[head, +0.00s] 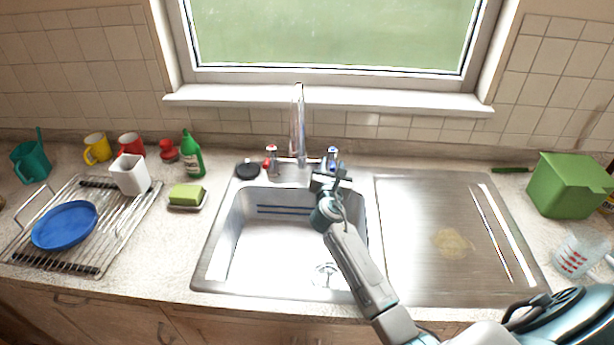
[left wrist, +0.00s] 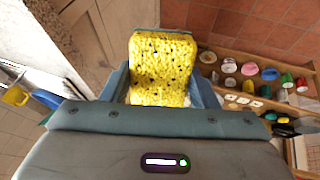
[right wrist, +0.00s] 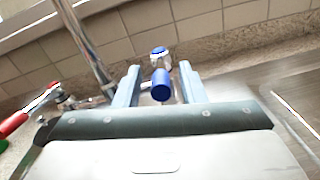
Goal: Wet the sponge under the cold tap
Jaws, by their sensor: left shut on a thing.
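A yellow sponge (left wrist: 162,65) with dark pores shows in the left wrist view. My left gripper (left wrist: 163,85) is shut on it, with one finger on each side. The left gripper and this sponge are outside the head view. The blue-marked cold tap (head: 332,153) stands right of the spout (head: 298,120), behind the sink (head: 232,250). My right gripper (head: 328,182) is over the back right of the sink, close to this tap. In the right wrist view, the blue tap handle (right wrist: 161,85) sits between the open fingers, with gaps at both sides. No water stream is visible.
A red-marked tap (head: 270,158) stands left of the spout. A green block on a dish (head: 187,196), a green bottle (head: 192,155) and a dish rack (head: 120,225) are on the left.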

